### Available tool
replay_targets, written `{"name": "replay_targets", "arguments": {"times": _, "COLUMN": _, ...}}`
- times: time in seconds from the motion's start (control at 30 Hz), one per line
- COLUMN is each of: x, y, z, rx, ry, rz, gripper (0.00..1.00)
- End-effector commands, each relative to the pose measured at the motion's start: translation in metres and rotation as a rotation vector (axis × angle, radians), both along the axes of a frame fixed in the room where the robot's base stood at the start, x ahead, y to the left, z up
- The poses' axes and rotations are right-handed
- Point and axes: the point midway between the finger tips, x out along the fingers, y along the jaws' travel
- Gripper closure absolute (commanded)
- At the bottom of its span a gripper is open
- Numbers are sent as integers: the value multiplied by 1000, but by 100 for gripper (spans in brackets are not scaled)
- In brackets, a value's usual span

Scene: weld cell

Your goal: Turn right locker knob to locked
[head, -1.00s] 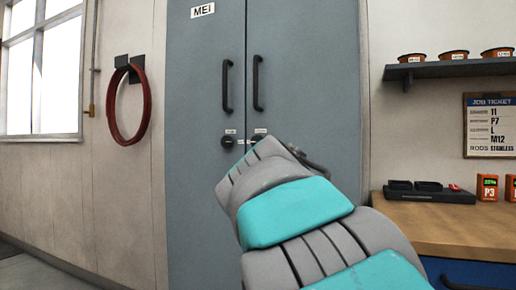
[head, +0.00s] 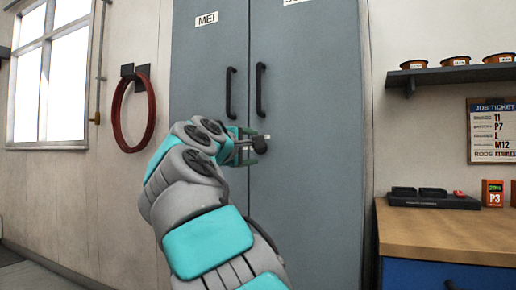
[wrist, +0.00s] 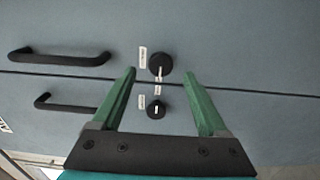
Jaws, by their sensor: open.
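The grey locker (head: 305,190) has two doors, each with a black bar handle. In the wrist view, which is turned sideways, the right locker knob (wrist: 161,62) is a round black knob above the door seam, with white labels beside it. The left knob (wrist: 156,109) is below the seam. My gripper (wrist: 160,74) is open, its two green fingers on either side of the right knob, seemingly apart from it. In the head view the right knob (head: 260,144) shows just beyond the fingers; my arm hides the left knob. I cannot read the knob's setting.
A red hose (head: 118,112) hangs on the wall at left. A wooden workbench (head: 430,226) with a black tray (head: 435,200) stands at right, under a shelf (head: 450,72) with several small bowls. The space before the right door is clear.

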Motion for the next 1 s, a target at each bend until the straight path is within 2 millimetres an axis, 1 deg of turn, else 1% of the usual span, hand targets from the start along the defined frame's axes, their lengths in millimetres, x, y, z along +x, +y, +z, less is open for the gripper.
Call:
{"name": "replay_targets", "arguments": {"times": 0.03, "x": 9, "y": -2, "z": -2, "rx": 2, "ry": 5, "rz": 1, "gripper": 23}}
{"name": "replay_targets", "arguments": {"times": 0.1, "x": 18, "y": -6, "z": -2, "rx": 2, "ry": 5, "rz": -2, "gripper": 23}}
{"name": "replay_targets", "arguments": {"times": 0.33, "x": 35, "y": -12, "z": -1, "rx": 1, "ry": 3, "rz": 1, "gripper": 23}}
{"name": "replay_targets", "arguments": {"times": 0.5, "x": 41, "y": -14, "z": -2, "rx": -1, "ry": 4, "rz": -1, "gripper": 23}}
{"name": "replay_targets", "arguments": {"times": 0.77, "x": 41, "y": -15, "z": -2, "rx": 0, "ry": 2, "rz": -1, "gripper": 23}}
{"name": "replay_targets", "arguments": {"times": 1.0, "x": 41, "y": -15, "z": -1, "rx": 1, "ry": 2, "rz": -1, "gripper": 49}}
